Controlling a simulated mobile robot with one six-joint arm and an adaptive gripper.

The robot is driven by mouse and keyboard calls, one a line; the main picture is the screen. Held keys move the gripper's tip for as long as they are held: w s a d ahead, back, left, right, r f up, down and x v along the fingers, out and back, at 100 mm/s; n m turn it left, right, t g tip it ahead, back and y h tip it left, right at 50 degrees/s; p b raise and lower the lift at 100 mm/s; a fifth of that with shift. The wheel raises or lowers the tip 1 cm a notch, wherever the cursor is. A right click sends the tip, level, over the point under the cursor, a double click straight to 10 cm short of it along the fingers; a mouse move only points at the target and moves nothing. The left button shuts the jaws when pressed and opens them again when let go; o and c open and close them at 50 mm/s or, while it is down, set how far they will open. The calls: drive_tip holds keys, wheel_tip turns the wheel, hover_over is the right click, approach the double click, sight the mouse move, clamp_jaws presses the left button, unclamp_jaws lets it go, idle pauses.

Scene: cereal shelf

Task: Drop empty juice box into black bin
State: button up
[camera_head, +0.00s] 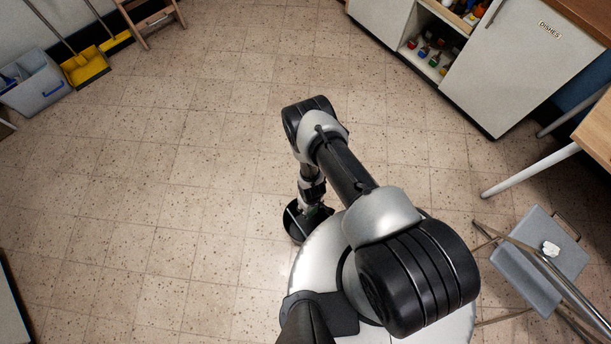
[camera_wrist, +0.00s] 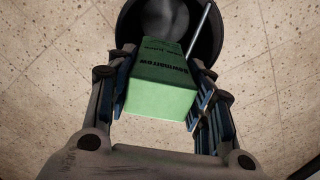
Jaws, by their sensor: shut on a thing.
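A green juice box (camera_wrist: 160,88) with dark lettering and a pale straw (camera_wrist: 199,28) is held between the two fingers of my gripper (camera_wrist: 162,92) in the wrist view. The black bin (camera_wrist: 213,38) is round and open-topped, and it lies beyond and below the box in that view. The box's far end overlaps the bin's opening; I cannot tell how high above the rim it is. In the head view the bin (camera_head: 293,222) stands on the floor beside my base, and my gripper (camera_head: 312,211) points down over it. The box is mostly hidden there.
The tiled floor (camera_head: 150,200) is clear to the left. A grey folding chair (camera_head: 540,255) with a small white object on it stands at the right, near a table (camera_head: 597,130). A white cabinet (camera_head: 520,65) is at the upper right. A grey bucket (camera_head: 35,83) and yellow dustpan (camera_head: 85,67) are at the upper left.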

drive_tip(key=shift+f+b, duration=2.35)
drive_tip(key=shift+f, duration=0.8)
drive_tip(key=shift+r, duration=0.1)
drive_tip(key=o, duration=0.9)
drive_tip(key=shift+c, duration=0.2)
drive_tip(key=shift+r, duration=0.1)
wheel_tip(320, 180, up, 12)
drive_tip(key=shift+f, duration=0.1)
